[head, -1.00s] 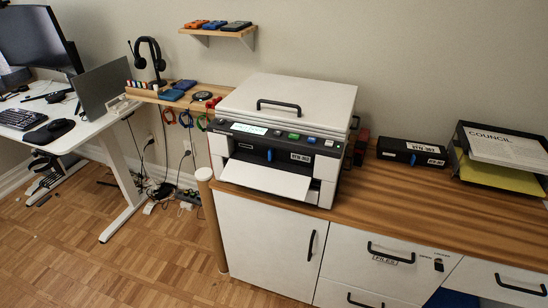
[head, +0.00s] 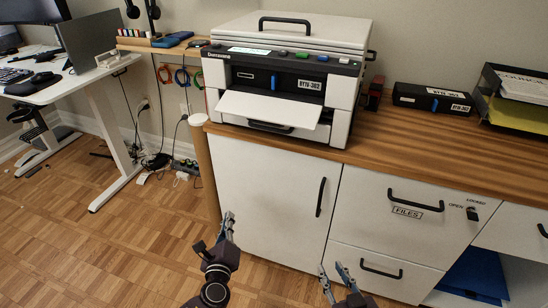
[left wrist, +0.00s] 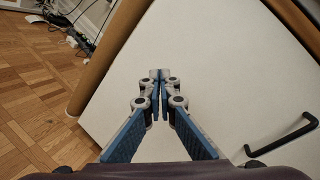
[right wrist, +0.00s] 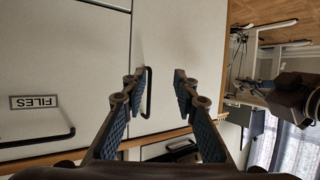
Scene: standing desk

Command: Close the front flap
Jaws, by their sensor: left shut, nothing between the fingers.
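The printer (head: 225,100) stands on the wooden cabinet top in the head view. Its white front flap (head: 270,109) is folded down and sticks out nearly level toward me, with the dark front recess open above it. My left gripper (head: 228,222) is low in front of the cabinet, below the printer and apart from it. In the left wrist view its fingers (left wrist: 159,77) meet with nothing between them. My right gripper (head: 333,270) is lower and further right, in front of the cabinet. In the right wrist view its fingers (right wrist: 160,85) are apart and empty.
The printer's lower tray handle (head: 270,127) shows under the flap. A white cabinet door (head: 260,190) and a drawer labelled FILES (head: 400,185) with black handles are below. A black box (head: 432,98) and a paper tray (head: 488,95) stand at right.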

